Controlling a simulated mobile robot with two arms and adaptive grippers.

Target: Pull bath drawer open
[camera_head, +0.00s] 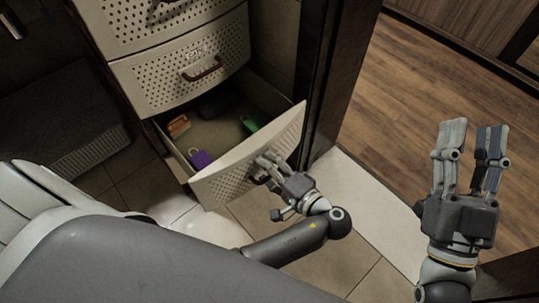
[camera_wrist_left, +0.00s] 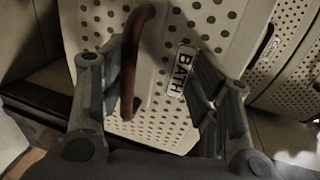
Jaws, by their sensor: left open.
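The bath drawer (camera_head: 222,186) is the lowest of the stacked drawers and stands pulled out, its inside showing. Its perforated cream front also fills much of the left wrist view, with a BATH label (camera_wrist_left: 181,70) and a curved brown handle (camera_wrist_left: 131,62). My left gripper (camera_head: 268,167) is at the drawer front near its right end. In the left wrist view its fingers (camera_wrist_left: 152,78) are apart, with the handle between them, closer to the left finger; contact is unclear. My right gripper (camera_head: 468,150) is raised at the right, fingers apart and empty, away from the drawer.
Inside the drawer lie an orange item (camera_head: 179,125), a purple item (camera_head: 201,159) and a green item (camera_head: 249,123). A closed drawer (camera_head: 180,75) with a brown handle is above. A dark upright panel (camera_head: 335,75) stands at the right; wooden floor (camera_head: 420,95) lies beyond.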

